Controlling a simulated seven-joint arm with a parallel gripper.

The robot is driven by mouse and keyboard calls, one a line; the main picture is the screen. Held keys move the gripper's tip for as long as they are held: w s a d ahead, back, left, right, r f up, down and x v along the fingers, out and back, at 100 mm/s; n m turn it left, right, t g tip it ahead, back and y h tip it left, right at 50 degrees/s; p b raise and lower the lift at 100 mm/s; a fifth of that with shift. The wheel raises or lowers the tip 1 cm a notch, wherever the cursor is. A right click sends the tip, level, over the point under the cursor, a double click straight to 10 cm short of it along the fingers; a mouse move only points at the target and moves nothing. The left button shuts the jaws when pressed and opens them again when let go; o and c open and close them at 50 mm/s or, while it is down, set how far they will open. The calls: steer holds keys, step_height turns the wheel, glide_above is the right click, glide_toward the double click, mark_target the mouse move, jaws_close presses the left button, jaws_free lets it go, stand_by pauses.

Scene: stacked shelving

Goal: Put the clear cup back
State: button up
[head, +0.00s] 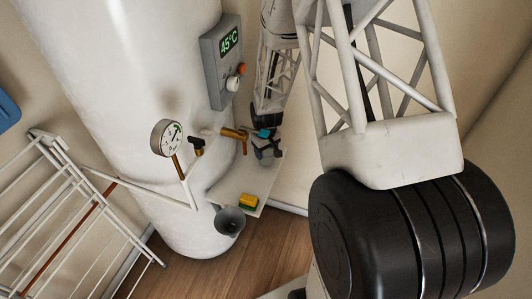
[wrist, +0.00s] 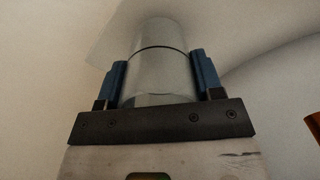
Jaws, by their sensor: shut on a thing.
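The clear cup (wrist: 160,78) is between the two blue fingers of my gripper (wrist: 158,65) in the wrist view. The fingers are shut on its sides, and its far end points away from the wrist. In the head view my gripper (head: 266,136) is low beside the white tank, above the far end of a small pale shelf. There the cup is too small and too hidden behind dark parts to make out clearly.
The white tank (head: 130,85) carries a 45°C control box (head: 222,60), a round gauge (head: 167,138) and a brass valve (head: 235,133). A white rack (head: 70,215) stands left.

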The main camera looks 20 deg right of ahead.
steer(key=shift+f, duration=0.65)
steer(key=shift+f, duration=0.1)
steer(key=o, duration=0.9)
steer(key=shift+r, duration=6.1)
steer(key=shift+o, duration=0.2)
